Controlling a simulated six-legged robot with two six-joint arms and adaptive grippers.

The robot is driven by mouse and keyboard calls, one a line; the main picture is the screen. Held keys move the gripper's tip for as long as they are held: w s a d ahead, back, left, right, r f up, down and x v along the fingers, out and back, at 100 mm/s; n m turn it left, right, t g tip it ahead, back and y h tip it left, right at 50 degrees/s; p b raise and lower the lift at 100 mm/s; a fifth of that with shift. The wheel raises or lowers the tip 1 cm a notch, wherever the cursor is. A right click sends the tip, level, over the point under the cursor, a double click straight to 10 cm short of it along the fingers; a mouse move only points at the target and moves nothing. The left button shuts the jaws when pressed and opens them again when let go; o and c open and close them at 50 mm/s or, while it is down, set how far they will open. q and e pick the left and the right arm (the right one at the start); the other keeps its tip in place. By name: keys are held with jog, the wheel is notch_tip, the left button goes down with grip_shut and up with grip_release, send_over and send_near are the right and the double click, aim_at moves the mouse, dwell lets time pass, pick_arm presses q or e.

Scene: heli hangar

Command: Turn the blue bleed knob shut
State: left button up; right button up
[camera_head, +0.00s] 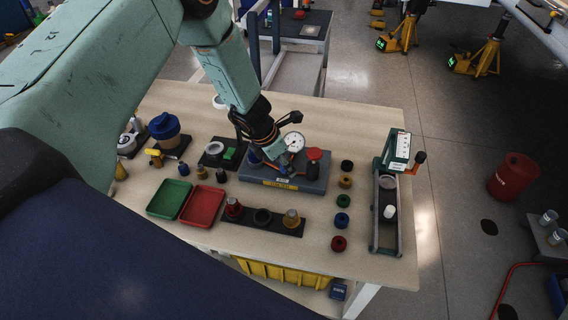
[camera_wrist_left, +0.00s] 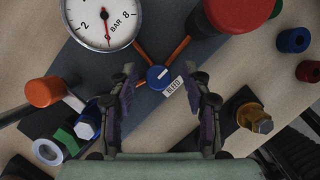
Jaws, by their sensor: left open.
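The small round blue bleed knob (camera_wrist_left: 158,77) with a white line mark sits on the grey-blue block beside a white BLEED label (camera_wrist_left: 173,86) in the wrist view. My left gripper (camera_wrist_left: 163,75) is open, with one finger on each side of the knob and a visible gap to both. In the head view my left gripper (camera_head: 270,142) is over the test block (camera_head: 290,184); I cannot make out the bleed knob there. A pressure gauge (camera_wrist_left: 105,18) in BAR is close to the knob, and a red knob (camera_head: 314,154) is on the block's right. My right gripper is not in view.
A green tray (camera_head: 168,199) and a red tray (camera_head: 202,206) lie at the left. A dark strip (camera_head: 262,219) with fittings lies in front. Several coloured rings line the right, beside a framed device (camera_head: 386,215). An orange-capped handle (camera_wrist_left: 45,91) shows in the wrist view.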

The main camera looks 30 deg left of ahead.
pick_arm(q)
jog(key=shift+a, duration=0.2)
jog(key=shift+c, duration=0.5)
jog(key=shift+d, duration=0.2)
jog(key=c, duration=0.5)
jog(key=shift+a+f, duration=0.1)
grip_shut()
